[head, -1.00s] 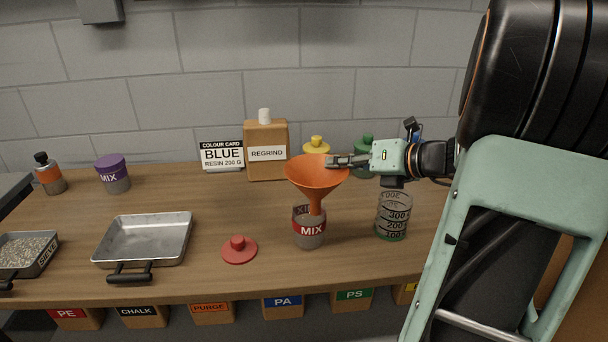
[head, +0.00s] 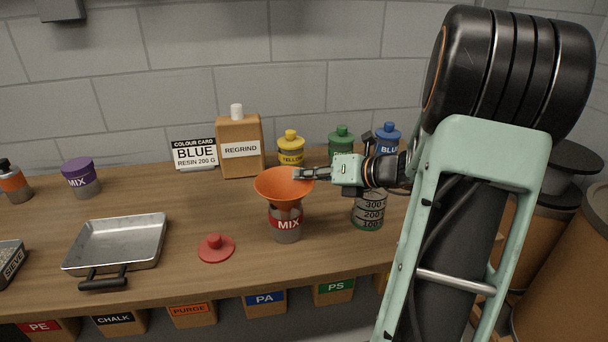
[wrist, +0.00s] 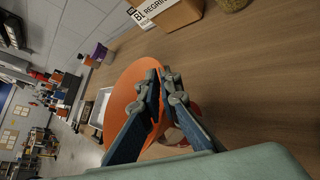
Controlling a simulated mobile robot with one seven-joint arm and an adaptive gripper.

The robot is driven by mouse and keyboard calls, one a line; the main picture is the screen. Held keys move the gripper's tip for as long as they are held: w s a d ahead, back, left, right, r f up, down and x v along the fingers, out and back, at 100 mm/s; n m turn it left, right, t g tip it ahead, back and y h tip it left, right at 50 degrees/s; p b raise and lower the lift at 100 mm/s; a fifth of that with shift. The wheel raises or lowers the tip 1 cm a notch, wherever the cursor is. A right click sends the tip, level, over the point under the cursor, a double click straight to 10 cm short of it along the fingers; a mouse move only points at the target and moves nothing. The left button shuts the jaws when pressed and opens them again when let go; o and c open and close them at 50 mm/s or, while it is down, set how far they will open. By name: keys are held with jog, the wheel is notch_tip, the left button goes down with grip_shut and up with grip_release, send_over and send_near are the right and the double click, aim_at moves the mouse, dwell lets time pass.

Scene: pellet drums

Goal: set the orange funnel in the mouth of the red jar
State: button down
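The red jar (head: 286,226), a clear jar with a red MIX band, stands upright and open on the bench. The orange funnel (head: 284,185) is upright over it, its cone down at the jar's mouth and its spout hidden inside. My gripper (head: 304,174) is at the right side of the funnel's rim. In the wrist view the two fingers (wrist: 160,95) are closed on either side of the rim of the funnel (wrist: 128,86). The funnel hides most of the jar there.
A red lid (head: 216,249) lies left of the jar. A clear measuring beaker (head: 369,215) stands to the right, below my wrist. The regrind bottle (head: 240,133) and the yellow (head: 291,149), green (head: 342,137) and blue-topped jars stand behind. A metal tray (head: 120,240) is at the left.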

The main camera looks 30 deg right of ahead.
jog(key=shift+f, duration=0.45)
jog(key=c, duration=2.2)
grip_release()
jog(key=shift+o, duration=0.2)
jog(key=shift+r, duration=0.15)
jog(key=shift+r, duration=0.35)
jog(key=p+v, duration=0.1)
jog(key=v, duration=1.1)
jog(key=shift+r, duration=0.2)
